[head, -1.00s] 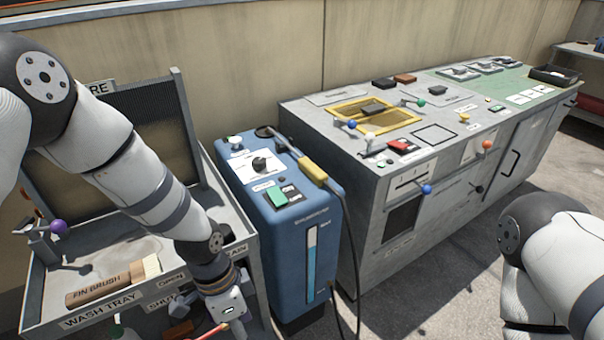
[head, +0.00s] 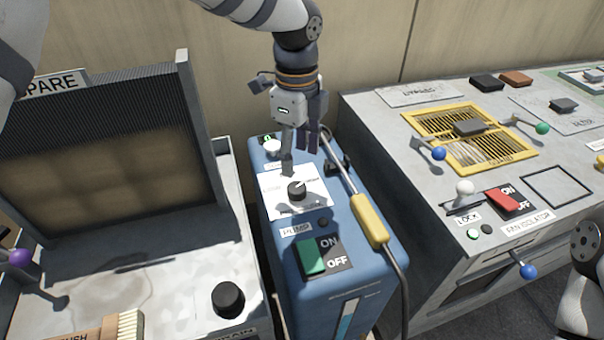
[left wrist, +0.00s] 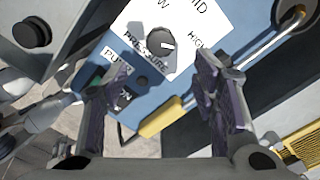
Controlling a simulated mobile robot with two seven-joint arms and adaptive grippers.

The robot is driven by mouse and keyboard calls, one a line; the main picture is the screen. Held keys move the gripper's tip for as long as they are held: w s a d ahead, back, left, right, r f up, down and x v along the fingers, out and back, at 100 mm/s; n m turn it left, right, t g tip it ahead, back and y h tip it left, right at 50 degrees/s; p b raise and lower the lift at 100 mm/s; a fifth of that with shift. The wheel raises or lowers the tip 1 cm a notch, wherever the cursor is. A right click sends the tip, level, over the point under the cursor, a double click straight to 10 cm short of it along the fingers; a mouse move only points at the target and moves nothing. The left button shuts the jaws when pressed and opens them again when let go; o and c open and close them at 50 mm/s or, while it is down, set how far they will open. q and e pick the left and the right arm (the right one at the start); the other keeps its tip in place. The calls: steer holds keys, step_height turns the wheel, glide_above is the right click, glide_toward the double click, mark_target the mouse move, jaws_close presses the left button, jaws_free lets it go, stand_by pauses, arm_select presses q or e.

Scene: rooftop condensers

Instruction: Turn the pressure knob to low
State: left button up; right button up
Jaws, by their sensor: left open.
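The pressure knob (head: 297,191) is a small black dial on a white label plate (head: 312,206) on top of the blue unit. It also shows in the left wrist view (left wrist: 157,43), where its white pointer mark faces right, toward the word HIGH. My left gripper (head: 300,150) hangs over the far part of the blue unit, just behind and above the knob in the head view. In the left wrist view its two fingers (left wrist: 157,80) are spread apart with nothing between them. They appear apart from the knob. My right gripper is out of view.
The blue unit (head: 375,285) also carries a green pump switch (head: 311,258) and a yellow-handled wand (head: 369,219) with a hose, close right of the knob. A wash tray (head: 150,275) with a black knob (head: 228,299) stands left. A grey console (head: 405,140) stands right.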

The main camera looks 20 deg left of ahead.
mark_target(299, 187)
arm_select(q)
step_height(299, 187, down, 9)
steer(key=shift+w, duration=0.1)
steer(key=c, duration=1.2)
